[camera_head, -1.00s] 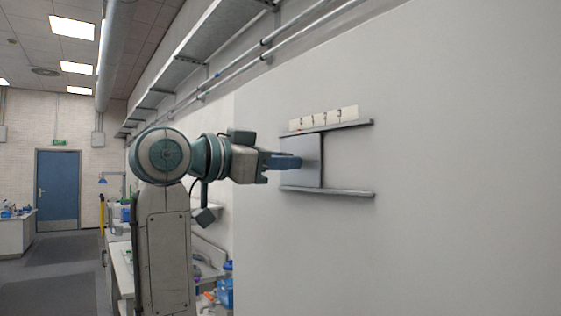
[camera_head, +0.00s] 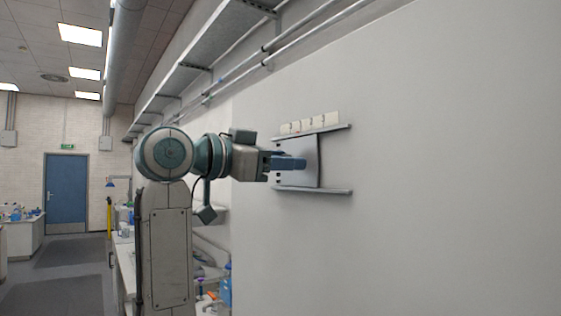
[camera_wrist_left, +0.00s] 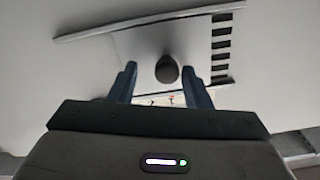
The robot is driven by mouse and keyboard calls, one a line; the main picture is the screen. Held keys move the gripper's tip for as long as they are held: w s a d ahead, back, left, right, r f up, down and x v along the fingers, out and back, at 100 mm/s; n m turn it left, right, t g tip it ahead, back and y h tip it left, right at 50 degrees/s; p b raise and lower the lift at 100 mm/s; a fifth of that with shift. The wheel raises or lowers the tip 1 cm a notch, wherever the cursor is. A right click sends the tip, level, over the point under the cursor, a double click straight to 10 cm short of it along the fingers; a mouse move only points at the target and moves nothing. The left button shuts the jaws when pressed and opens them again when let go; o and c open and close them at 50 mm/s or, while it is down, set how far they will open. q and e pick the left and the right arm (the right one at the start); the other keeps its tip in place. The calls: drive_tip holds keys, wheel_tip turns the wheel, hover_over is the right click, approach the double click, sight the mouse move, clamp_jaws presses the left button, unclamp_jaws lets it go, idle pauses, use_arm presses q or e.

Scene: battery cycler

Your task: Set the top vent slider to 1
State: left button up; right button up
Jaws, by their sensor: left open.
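The vent slider is a light grey plate (camera_head: 310,170) between two horizontal rails on the wall, with a row of cream labels (camera_head: 310,124) above the top rail. The label digits are too small to read. My left gripper (camera_head: 303,164) is open in front of the plate. In the left wrist view, the plate (camera_wrist_left: 140,42) has a round dark knob (camera_wrist_left: 167,70). The fingers of my left gripper (camera_wrist_left: 165,82) stand on either side of the knob, with gaps visible. Dark vent slots (camera_wrist_left: 221,45) show beside the plate. My right gripper is not in view.
A metal shelf or tray (camera_head: 215,45) and pipes run along the wall above. A bench with bottles (camera_head: 225,285) stands behind my arm. The wall (camera_head: 450,180) right of the vent is bare.

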use_arm(q)
drive_tip(key=b+v, duration=0.4)
drive_tip(key=v, duration=0.6)
drive_tip(key=shift+a+b, duration=0.35)
drive_tip(key=shift+a, duration=0.1)
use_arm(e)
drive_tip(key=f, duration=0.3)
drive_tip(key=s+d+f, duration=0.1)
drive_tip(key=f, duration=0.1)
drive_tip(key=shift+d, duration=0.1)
use_arm(q)
drive_tip(key=shift+w+f, duration=0.1)
drive_tip(key=shift+f, duration=0.1)
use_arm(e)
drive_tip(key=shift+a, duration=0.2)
